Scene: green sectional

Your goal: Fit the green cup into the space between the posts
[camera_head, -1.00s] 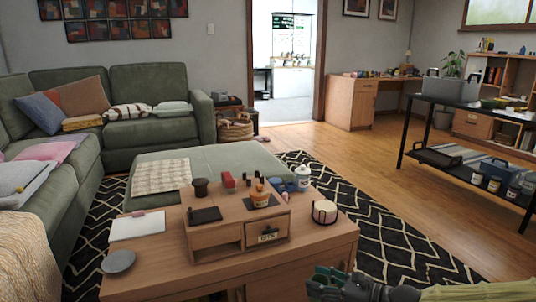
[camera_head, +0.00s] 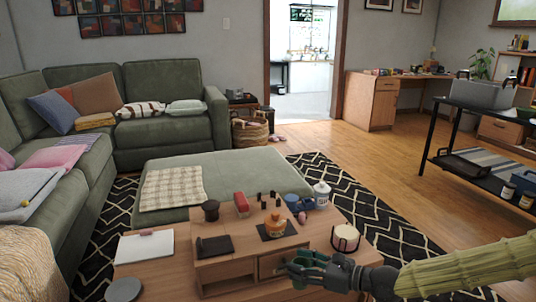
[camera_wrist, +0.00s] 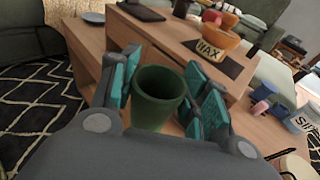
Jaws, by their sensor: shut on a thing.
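The green cup (camera_wrist: 158,97) is between the teal fingers of my gripper (camera_wrist: 163,100) in the wrist view, its open rim facing up toward the camera. In the head view my gripper (camera_head: 308,270) is in front of the right part of the wooden desk box, and the fingers largely hide the cup.

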